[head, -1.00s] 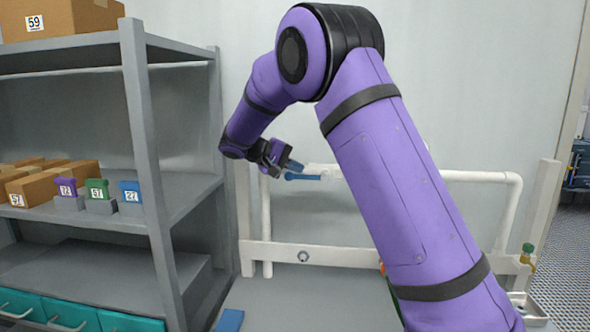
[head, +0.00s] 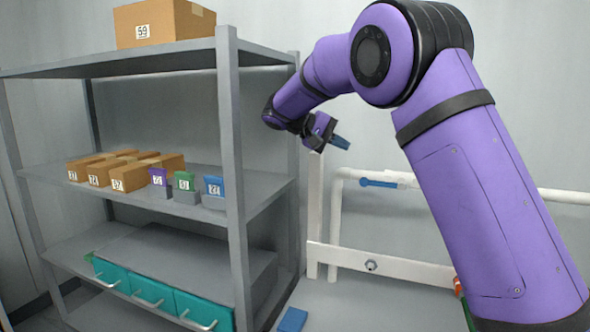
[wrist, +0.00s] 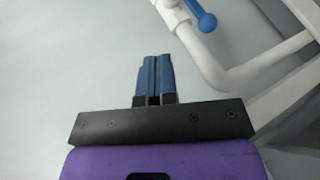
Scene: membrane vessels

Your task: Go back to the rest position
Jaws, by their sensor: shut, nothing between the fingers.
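My gripper (head: 341,142) is at the end of my purple arm, in front of the wall, left of and above a blue valve handle (head: 378,183) on the white pipe (head: 400,178). In the wrist view, my gripper (wrist: 154,58) has its two blue fingers together, with nothing between them. There the blue handle (wrist: 206,20) and white pipe (wrist: 205,62) lie beyond the fingertips to the right, apart from them.
A grey shelf rack (head: 232,150) stands at left, close to my wrist. It holds cardboard boxes (head: 165,22), small numbered holders (head: 184,182) and teal drawers (head: 150,293). A blue block (head: 292,320) lies on the grey bench (head: 350,300) below. Open air lies above the bench.

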